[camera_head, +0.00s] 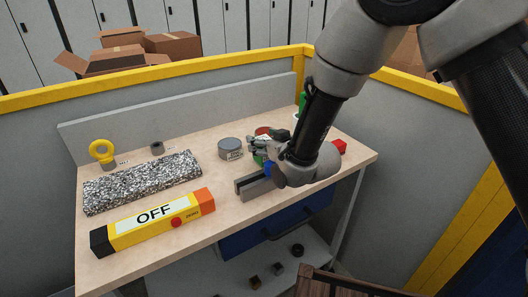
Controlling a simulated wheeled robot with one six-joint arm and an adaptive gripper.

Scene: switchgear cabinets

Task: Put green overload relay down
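My gripper (262,148) is low over the right half of the workbench (225,195), partly hidden by my own wrist. Its fingers are small and dark here, and I cannot tell whether they are open or shut. A small green patch (258,160) shows right at the fingers; it may be part of the green overload relay, but its outline is not clear. Another green thing (303,100) stands at the back right, mostly behind my arm. I cannot tell whether the patch at the fingers touches the bench top.
A grey round tin (230,148) stands just left of my gripper. A grey metal block (256,188) is in front, and a red thing (340,146) is at the right. A yellow OFF device (152,222), a speckled slab (142,182) and a yellow ring (102,152) occupy the left.

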